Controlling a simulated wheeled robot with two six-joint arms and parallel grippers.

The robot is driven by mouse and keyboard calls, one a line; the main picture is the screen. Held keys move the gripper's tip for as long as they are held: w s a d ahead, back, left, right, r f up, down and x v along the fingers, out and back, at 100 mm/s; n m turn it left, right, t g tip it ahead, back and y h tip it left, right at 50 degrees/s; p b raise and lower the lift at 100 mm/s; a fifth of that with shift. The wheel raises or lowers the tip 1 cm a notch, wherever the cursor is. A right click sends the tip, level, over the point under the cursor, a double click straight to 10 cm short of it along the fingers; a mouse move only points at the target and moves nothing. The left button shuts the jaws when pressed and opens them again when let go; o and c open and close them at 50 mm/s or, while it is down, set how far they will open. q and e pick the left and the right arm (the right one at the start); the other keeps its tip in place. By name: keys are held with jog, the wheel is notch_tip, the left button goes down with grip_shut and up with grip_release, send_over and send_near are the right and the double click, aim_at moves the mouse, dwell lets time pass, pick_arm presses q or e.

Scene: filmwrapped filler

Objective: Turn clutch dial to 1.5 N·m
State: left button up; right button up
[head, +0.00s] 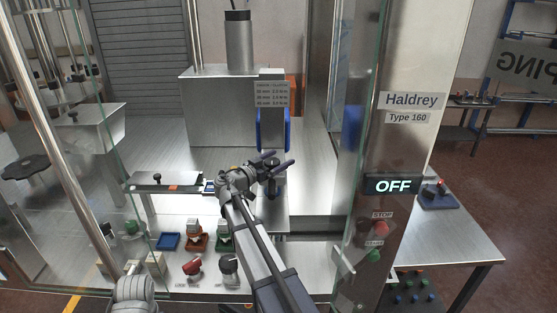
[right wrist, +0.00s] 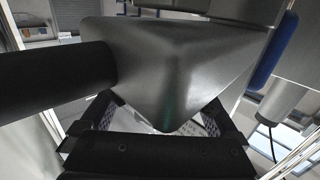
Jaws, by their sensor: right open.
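My right gripper (head: 279,162) is open just below the blue-sided capping head (head: 272,128), beside a dark knob-like part (head: 272,188). I cannot tell whether that part is the clutch dial, and no dial mark is legible. In the right wrist view the open fingers (right wrist: 160,122) are around or just short of a grey tapered metal body (right wrist: 170,70) with a black cylinder (right wrist: 50,80) at its left; contact is unclear. A small label (head: 271,94) with torque lines is above the head. Only part of my left arm shows at the lower left; its gripper is out of view.
Red stop (head: 382,227) and green start (head: 374,255) buttons are on the right post. A glass panel (head: 378,110) stands right of my right arm.

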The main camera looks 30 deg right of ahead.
jog(key=shift+d, duration=0.1)
jog(key=c, duration=1.4)
jog(key=shift+n+t, duration=0.3)
jog(key=shift+t, duration=0.2)
jog(key=n+t+y, duration=0.1)
jog(key=n+t, duration=0.1)
jog(key=shift+w+t, duration=0.1)
jog(key=shift+t, duration=0.3)
jog(key=shift+w+a+n+t+y, duration=0.15)
jog(key=shift+w+n+t+y, duration=0.05)
jog(key=shift+n+t+y, duration=0.55)
jog(key=shift+w+a+n+t+y, duration=0.1)
jog(key=shift+w+n+t+y, duration=0.1)
jog(key=shift+n+t+y, duration=0.5)
jog(key=shift+w+a+n+t+y, duration=0.2)
jog(key=shift+n+t+y, duration=0.25)
jog(key=shift+t, duration=0.6)
jog(key=o, duration=1.4)
